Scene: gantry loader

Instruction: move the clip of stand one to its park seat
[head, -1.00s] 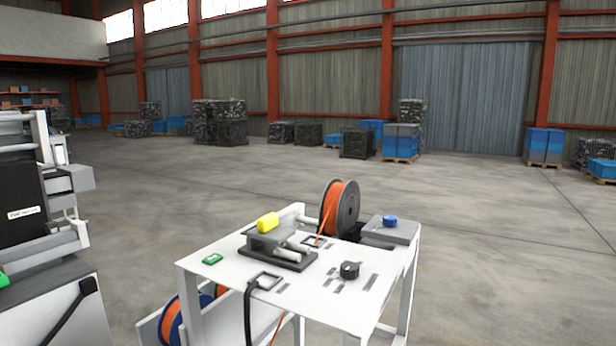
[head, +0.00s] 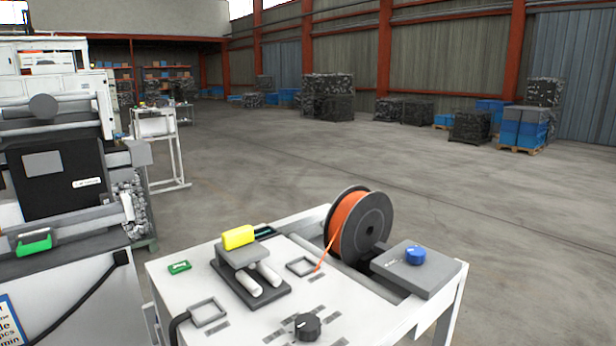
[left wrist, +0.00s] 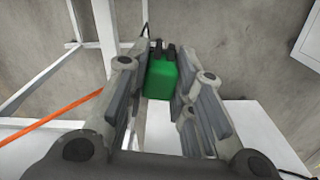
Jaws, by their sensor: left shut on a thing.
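In the left wrist view, a green block with dark prongs, which I take for the clip (left wrist: 160,78), sits between the fingertips of my left gripper (left wrist: 161,88). The fingers are shut on it, with white framework and concrete floor behind. No gripper shows in the head view. I cannot tell which part is the park seat.
An orange reel (head: 347,226), a grey box with a blue knob (head: 415,256) and a black knob (head: 307,327) are on the stand. A machine with a green handle (head: 34,244) stands at the left. Open floor (head: 420,180) lies behind.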

